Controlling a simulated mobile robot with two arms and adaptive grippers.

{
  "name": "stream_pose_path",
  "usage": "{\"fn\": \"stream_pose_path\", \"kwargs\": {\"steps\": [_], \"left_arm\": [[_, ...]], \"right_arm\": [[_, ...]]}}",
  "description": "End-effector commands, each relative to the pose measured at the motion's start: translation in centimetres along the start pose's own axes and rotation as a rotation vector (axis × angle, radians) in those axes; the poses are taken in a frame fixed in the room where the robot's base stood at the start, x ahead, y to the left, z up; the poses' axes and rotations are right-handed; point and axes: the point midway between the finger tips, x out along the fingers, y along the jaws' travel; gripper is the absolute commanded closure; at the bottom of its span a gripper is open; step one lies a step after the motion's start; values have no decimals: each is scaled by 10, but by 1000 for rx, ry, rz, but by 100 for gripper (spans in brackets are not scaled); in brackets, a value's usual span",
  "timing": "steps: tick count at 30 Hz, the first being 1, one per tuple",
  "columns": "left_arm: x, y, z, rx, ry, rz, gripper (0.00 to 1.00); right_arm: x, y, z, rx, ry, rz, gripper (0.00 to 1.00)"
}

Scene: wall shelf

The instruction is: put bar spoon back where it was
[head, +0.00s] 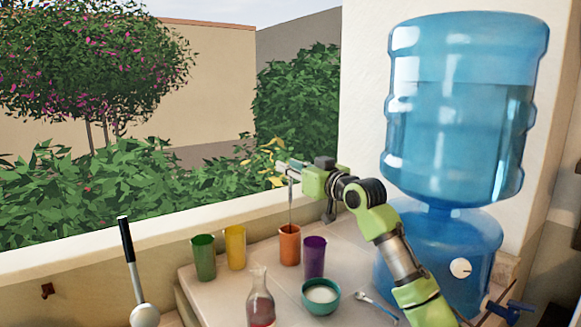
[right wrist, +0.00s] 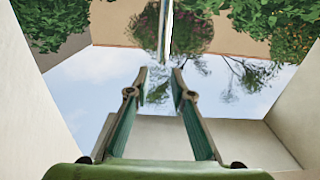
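The thin grey bar spoon (head: 290,203) stands near upright with its lower end in the orange cup (head: 289,250), where it is hidden. My right gripper (head: 284,166) is above the orange cup at the spoon's top end. In the right wrist view, the spoon (right wrist: 168,28) shows as a narrow strip beyond the fingertips, in line with the gap between them. The fingers of my right gripper (right wrist: 160,72) are apart, with open space on both sides of the strip. No contact with the spoon is visible. My left gripper is not in view.
Green (head: 204,258), yellow (head: 235,247) and purple (head: 313,257) cups stand near the orange one. A glass bottle (head: 260,300), a teal bowl (head: 321,305) and a small spoon (head: 372,301) are in front. A large blue water dispenser (head: 459,110) fills the right.

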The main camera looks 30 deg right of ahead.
Motion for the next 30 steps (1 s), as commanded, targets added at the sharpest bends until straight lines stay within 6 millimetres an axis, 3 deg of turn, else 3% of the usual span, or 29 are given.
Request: {"fn": "stream_pose_path", "kwargs": {"steps": [10, 14, 30], "left_arm": [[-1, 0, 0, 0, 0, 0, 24], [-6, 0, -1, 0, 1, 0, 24], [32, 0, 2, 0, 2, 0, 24]], "right_arm": [[0, 0, -2, 0, 1, 0, 77], [0, 0, -16, 0, 3, 0, 77], [-99, 1, -9, -3, 0, 2, 77]]}}
